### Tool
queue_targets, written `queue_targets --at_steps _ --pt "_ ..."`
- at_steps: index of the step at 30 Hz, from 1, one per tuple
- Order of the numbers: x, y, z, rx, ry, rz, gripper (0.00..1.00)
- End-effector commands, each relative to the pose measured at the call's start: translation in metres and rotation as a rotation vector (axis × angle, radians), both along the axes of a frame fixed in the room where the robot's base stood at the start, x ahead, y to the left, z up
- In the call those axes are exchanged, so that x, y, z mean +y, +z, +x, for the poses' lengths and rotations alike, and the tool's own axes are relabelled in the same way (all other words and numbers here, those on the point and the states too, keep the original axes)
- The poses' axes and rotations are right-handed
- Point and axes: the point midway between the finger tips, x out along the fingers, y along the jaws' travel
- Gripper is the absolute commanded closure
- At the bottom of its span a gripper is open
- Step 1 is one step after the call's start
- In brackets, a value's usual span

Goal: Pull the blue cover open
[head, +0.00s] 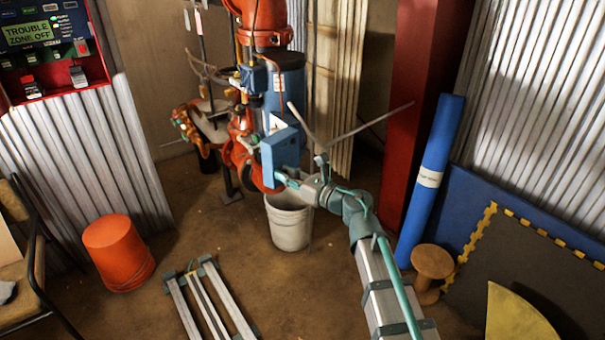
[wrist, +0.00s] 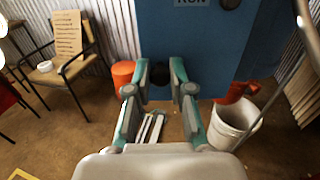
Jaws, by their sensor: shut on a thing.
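The blue cover (head: 280,156) is a boxy panel on the red pipework in the head view. In the wrist view the blue cover (wrist: 210,45) fills the upper middle, with a "RUN" label at its top edge. A dark round knob (wrist: 160,75) sits low on its face. My gripper (wrist: 161,78) has its two fingers on either side of this knob and is shut on it. In the head view my gripper (head: 284,180) meets the lower part of the cover; the knob is hidden there. I cannot tell how far the cover stands open.
A white bucket (head: 288,222) stands below my wrist. An orange bucket (head: 118,252) is on the floor at left. Rails (head: 212,303) lie on the floor. A red column (head: 408,110) and a blue roll (head: 432,178) stand at right. A chair (wrist: 72,60) is at far left.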

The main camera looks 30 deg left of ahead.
Motion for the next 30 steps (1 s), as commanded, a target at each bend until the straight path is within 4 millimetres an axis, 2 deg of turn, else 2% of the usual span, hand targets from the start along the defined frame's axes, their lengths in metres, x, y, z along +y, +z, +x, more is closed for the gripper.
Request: queue_targets --at_steps 14,15,19,30 --pt "0.0048 0.0005 -0.0041 0.000 0.027 0.001 1.00" --pt "0.0048 0.0005 -0.0042 0.000 0.027 0.001 0.77" --pt "0.0047 0.0005 -0.0043 0.000 0.027 0.001 0.55" --pt "0.0020 0.0001 -0.0049 0.000 0.027 0.000 0.54"
